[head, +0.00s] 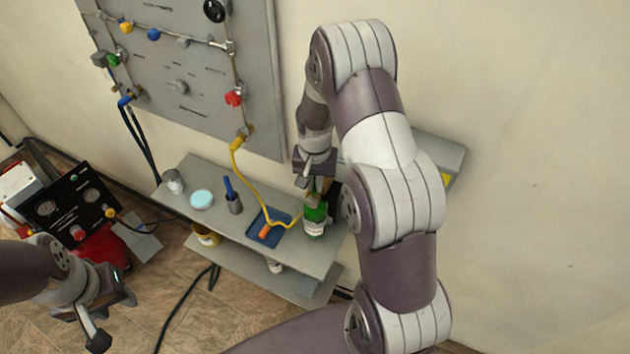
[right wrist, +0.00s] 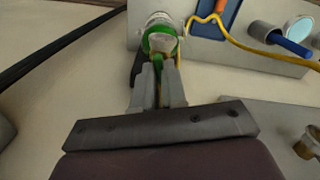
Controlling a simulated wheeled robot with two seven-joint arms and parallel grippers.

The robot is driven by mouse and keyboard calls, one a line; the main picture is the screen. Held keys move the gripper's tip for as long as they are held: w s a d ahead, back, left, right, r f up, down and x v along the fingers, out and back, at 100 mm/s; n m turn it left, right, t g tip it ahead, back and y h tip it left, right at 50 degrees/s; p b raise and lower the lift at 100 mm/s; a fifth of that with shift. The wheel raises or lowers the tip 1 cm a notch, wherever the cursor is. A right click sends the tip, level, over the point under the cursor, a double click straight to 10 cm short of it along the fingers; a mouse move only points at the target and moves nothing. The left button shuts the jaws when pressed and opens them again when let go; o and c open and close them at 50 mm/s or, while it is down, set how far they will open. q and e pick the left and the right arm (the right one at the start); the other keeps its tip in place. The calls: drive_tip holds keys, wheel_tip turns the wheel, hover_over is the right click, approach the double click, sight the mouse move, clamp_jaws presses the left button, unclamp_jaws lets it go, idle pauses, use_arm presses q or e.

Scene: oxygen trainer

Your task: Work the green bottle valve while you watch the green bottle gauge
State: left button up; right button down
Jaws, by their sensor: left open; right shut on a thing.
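The green bottle (head: 315,218) stands at the right end of the grey shelf in the head view, with a white label low on it. It also shows in the right wrist view (right wrist: 160,40). My right gripper (head: 314,184) comes down from above and is shut at the top of the bottle, where the valve sits; in the right wrist view its fingers (right wrist: 158,85) hide most of the valve. I cannot make out the green bottle gauge in either view. My left gripper (head: 114,318) is open and empty at the lower left, away from the shelf.
The grey shelf (head: 270,200) also holds a blue tray (head: 268,228) with an orange-handled thing, a yellow hose (head: 250,185), a cup with a blue item (head: 234,203) and a pale blue dish (head: 202,199). A valve panel (head: 190,70) hangs behind. A black gauge box (head: 72,204) stands left.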

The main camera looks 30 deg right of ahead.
drive_tip(key=n, duration=0.6)
drive_tip(key=shift+w+n, duration=0.1)
drive_tip(key=shift+n, duration=0.2)
idle(0.4)
drive_tip(key=c, duration=1.2)
unclamp_jaws()
drive_tip(key=shift+r+b, duration=0.1)
drive_tip(key=shift+b, duration=0.2)
wheel_tip(320, 180, up, 12)
drive_tip(key=b, duration=0.3)
drive_tip(key=shift+r, duration=0.25)
